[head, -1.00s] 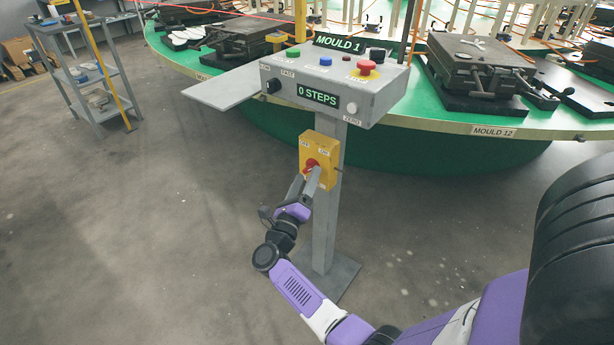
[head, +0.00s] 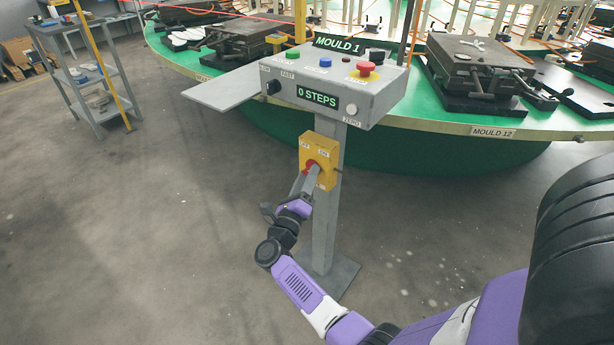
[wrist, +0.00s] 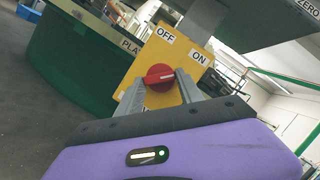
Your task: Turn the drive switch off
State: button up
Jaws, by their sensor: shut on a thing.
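The drive switch is a red rotary knob (wrist: 159,77) on a yellow plate (head: 318,152) fixed to a grey post. In the wrist view the plate carries the labels OFF at its upper left and ON at its upper right. A pale mark on the knob lies roughly level across the wrist picture, and the camera itself is tilted. My gripper (wrist: 160,88) is shut on the red knob, one finger at each side. In the head view my gripper reaches up to the plate and hides part of the knob.
A control box (head: 340,85) with buttons and a display reading 0 STEPS tops the post (head: 326,225). A grey side shelf (head: 225,88) juts left. The green carousel (head: 450,125) with moulds stands behind. A grey trolley (head: 88,75) is at far left. Floor to the left is clear.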

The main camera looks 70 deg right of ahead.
jog(key=shift+r+p, duration=0.2)
jog(key=shift+p, duration=0.1)
jog(key=n+y+p, duration=0.1)
jog(key=n+p, duration=0.3)
jog(key=p, duration=0.3)
jog(key=r+n+y+p, duration=0.1)
jog(key=n+y+p, duration=0.1)
jog(key=n+p, duration=0.3)
jog(key=n+t+y+p, duration=0.1)
jog(key=n+p, duration=0.3)
jog(key=p, duration=0.5)
jog(key=shift+a+r+n+y, duration=0.1)
jog(key=shift+r+n+y, duration=0.15)
jog(key=shift+n+y, duration=0.25)
jog(key=shift+f+n+g+y+p, duration=0.15)
jog(key=shift+n+g+y+p, duration=0.45)
jog(key=shift+n+p, duration=0.85)
jog(key=o, duration=1.4)
